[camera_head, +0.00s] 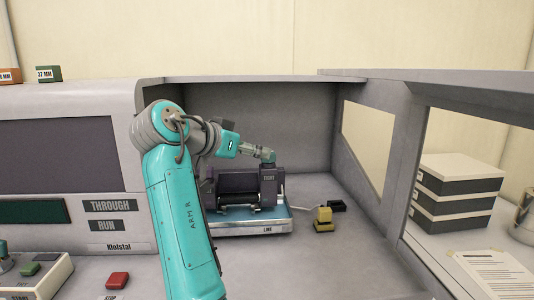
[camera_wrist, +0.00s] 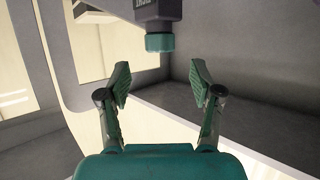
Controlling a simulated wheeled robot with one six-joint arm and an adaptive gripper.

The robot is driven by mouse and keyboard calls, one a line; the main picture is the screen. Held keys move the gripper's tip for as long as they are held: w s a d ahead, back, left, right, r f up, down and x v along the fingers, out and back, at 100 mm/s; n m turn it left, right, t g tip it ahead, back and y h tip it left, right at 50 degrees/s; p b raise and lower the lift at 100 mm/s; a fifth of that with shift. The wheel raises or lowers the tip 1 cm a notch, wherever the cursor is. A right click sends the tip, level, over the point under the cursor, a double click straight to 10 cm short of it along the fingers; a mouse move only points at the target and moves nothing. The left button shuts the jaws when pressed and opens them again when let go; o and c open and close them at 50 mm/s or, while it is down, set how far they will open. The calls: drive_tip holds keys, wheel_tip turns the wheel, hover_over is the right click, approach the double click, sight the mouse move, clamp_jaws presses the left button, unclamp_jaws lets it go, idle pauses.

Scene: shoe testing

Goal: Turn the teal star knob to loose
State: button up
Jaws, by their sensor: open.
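The teal star knob (camera_wrist: 160,42) sits at the end of a dark purple block (camera_wrist: 160,14). In the wrist view it appears upside down, just beyond my fingertips and roughly centred between them. My gripper (camera_wrist: 160,70) is open, with its two green-padded fingers spread apart and nothing between them. In the head view the knob (camera_head: 268,156) is on top of the right post of a purple fixture (camera_head: 269,190) marked "TIGHT". My gripper (camera_head: 256,152) reaches in from the left at about knob height. Contact cannot be told from the head view.
The fixture stands on a blue and grey base (camera_head: 250,228) marked "LIKE" inside a grey bay. A yellow block (camera_head: 323,215) and a small black piece (camera_head: 337,205) lie to its right. The bay wall (camera_head: 375,140) stands farther right.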

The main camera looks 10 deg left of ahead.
drive_tip(key=shift+x, duration=3.2)
drive_tip(key=c, duration=1.2)
